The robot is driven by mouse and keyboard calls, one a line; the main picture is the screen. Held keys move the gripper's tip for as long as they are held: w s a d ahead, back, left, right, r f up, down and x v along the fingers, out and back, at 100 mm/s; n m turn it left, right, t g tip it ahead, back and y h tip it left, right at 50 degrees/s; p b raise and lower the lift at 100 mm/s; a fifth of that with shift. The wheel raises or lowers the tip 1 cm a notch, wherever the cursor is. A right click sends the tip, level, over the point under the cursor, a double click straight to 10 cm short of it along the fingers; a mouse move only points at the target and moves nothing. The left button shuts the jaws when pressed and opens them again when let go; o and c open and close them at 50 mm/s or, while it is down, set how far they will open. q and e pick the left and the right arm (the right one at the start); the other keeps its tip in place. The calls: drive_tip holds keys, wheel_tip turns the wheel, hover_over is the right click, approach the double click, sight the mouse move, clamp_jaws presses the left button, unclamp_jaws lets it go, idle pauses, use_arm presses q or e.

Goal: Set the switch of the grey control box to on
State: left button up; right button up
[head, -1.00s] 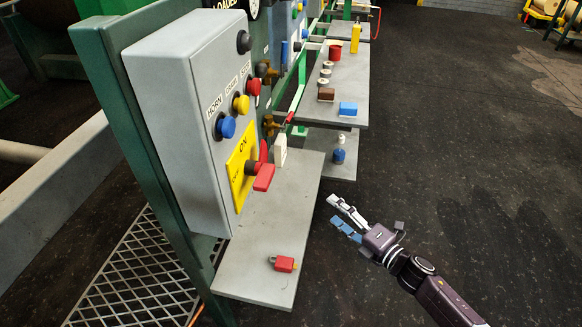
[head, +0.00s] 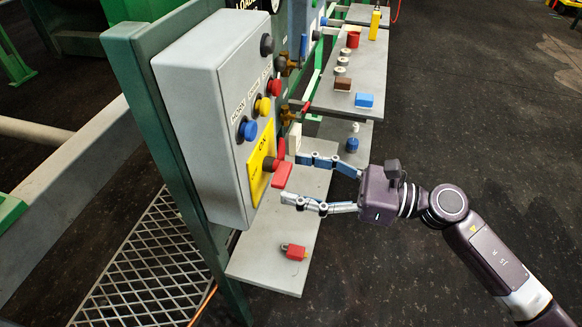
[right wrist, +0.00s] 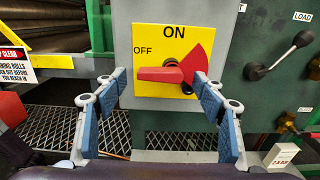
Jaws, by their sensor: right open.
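The grey control box (head: 205,120) stands on a green post at left-centre in the head view. Its yellow plate (right wrist: 147,40) reads ON at the top and OFF at the left. The red switch handle (right wrist: 160,74) points left, towards OFF; a red fan-shaped part sits right of its pivot. My right gripper (head: 291,178) is open and empty, facing the switch from the right. Its blue-and-grey fingers lie on either side of the handle in the right wrist view (right wrist: 159,80). I cannot tell whether they touch it. My left gripper is out of view.
Blue (head: 247,130), yellow (head: 262,106) and red (head: 274,87) buttons sit above the switch. A grey shelf (head: 262,262) below bears a red padlock (head: 294,251). A black lever (right wrist: 280,57) is right of the box. Open floor lies at right.

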drive_tip(key=shift+x, duration=1.1)
drive_tip(key=c, duration=1.2)
drive_tip(key=shift+o, duration=0.2)
